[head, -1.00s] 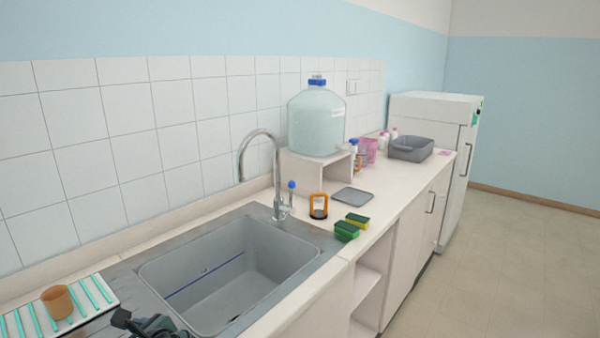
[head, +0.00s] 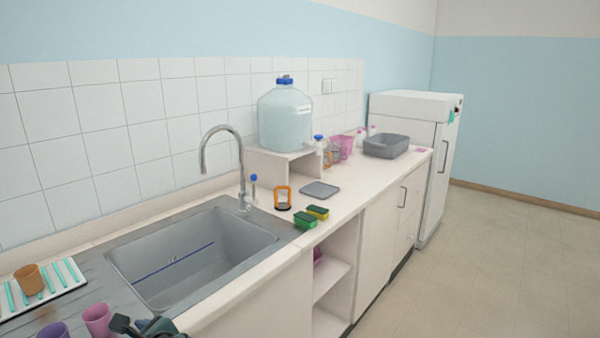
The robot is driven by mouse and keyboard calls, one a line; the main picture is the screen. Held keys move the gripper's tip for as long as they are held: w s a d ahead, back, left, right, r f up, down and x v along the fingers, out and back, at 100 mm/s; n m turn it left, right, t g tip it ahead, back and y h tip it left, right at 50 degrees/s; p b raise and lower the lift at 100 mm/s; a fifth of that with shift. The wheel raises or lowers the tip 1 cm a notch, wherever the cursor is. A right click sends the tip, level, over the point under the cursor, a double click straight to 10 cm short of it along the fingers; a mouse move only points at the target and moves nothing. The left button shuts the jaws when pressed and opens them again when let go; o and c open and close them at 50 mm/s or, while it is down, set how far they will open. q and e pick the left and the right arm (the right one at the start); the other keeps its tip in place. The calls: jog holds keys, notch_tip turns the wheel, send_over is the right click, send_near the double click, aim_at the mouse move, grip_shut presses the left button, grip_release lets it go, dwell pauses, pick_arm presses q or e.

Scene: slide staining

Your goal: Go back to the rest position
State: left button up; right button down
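One of my grippers (head: 142,326) shows only as a dark shape at the bottom edge of the head view, below the sink's front left corner. I cannot tell which gripper it is, nor whether it is open or shut. The other gripper is out of view. A pink cup (head: 97,320) and a purple cup (head: 54,331) stand just left of the dark shape, partly cut off by the frame. An orange-brown cup (head: 28,279) stands on a white tray with teal strips (head: 72,290) at the far left.
The grey sink (head: 190,262) with its tap (head: 240,170) takes up the near counter. Sponges (head: 306,220), an orange-framed item (head: 283,197) and a grey mat (head: 320,189) lie beyond it. A water jug (head: 285,118), a grey basin (head: 386,146) and a white fridge (head: 430,165) stand further back. The floor (head: 460,270) at right is clear.

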pick_arm(q)
jog(key=s+d+f+n+t+h, duration=0.1)
jog(key=s+d+f+n+h, duration=0.35)
jog(key=f, duration=0.45)
jog(key=s+d+f+n+t+h, duration=0.1)
jog(key=s+d+f+n+h, duration=0.25)
jog(key=d+f+h, duration=0.35)
jog(key=s+d+f+n+t+h, duration=0.1)
jog(key=s+d+f+n+h, duration=0.2)
jog(key=s+n, duration=0.8)
jog(key=d+n, duration=0.1)
jog(key=d, duration=0.1)
jog(key=shift+d+t, duration=0.3)
jog(key=shift+t, duration=0.1)
